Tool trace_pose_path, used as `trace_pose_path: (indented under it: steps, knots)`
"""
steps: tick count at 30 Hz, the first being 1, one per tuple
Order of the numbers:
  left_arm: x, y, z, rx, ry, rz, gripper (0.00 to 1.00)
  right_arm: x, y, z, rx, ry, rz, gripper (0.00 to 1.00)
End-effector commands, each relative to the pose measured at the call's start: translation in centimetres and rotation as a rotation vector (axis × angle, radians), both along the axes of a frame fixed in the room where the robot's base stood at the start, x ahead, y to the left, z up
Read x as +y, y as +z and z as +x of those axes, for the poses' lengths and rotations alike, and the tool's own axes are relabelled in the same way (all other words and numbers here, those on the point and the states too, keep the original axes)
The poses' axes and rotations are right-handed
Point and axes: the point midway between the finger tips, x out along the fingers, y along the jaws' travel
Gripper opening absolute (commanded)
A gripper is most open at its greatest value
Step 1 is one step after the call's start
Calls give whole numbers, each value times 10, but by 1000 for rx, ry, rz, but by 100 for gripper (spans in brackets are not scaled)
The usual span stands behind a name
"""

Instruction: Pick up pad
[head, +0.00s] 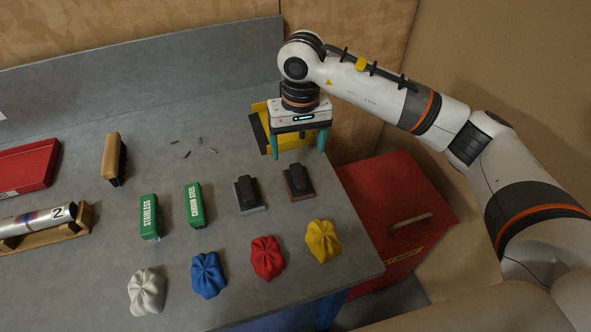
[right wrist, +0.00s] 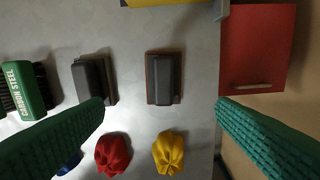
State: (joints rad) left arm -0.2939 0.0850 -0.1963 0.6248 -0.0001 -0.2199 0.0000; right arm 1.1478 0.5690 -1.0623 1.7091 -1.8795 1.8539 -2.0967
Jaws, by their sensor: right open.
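Two dark hand pads lie on the grey workbench (head: 100,285). One has a grey base (head: 249,194) and the other a brown base (head: 298,182). The right wrist view shows the brown-based pad (right wrist: 164,78) near its middle and the grey-based pad (right wrist: 93,78) to its left. My right gripper (head: 298,148) is open and empty, pointing down above the far right part of the bench, behind the brown-based pad. Its green fingers (right wrist: 161,104) are spread wide in the right wrist view, apart from both pads. My left gripper is not in view.
Green brushes (head: 150,217) (head: 194,206) stand left of the pads. White (head: 146,292), blue (head: 208,275), red (head: 267,257) and yellow (head: 323,240) cloths lie in front. A yellow holder (head: 258,107) is behind my gripper. A red cabinet (head: 395,205) stands right of the bench edge.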

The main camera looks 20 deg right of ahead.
Motion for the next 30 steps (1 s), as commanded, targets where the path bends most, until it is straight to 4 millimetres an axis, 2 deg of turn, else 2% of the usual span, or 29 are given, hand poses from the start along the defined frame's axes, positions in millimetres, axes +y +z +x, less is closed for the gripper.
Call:
trace_pose_path:
  steps: [2, 10, 16, 22, 25, 30]
  knots:
    - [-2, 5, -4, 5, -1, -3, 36, -3, -5, 0, -4, 21, -29, 80]
    - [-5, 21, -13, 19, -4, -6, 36, -3, -51, 0, -1, 20, -28, 80]
    - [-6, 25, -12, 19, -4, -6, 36, -3, -66, 1, -4, 19, -26, 80]
    - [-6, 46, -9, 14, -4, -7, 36, -4, -91, 5, 1, 17, -26, 80]
    - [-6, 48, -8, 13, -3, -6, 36, -4, -107, 6, -2, 17, -25, 80]
    - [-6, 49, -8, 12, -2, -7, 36, -4, -117, 6, -5, 18, -25, 80]
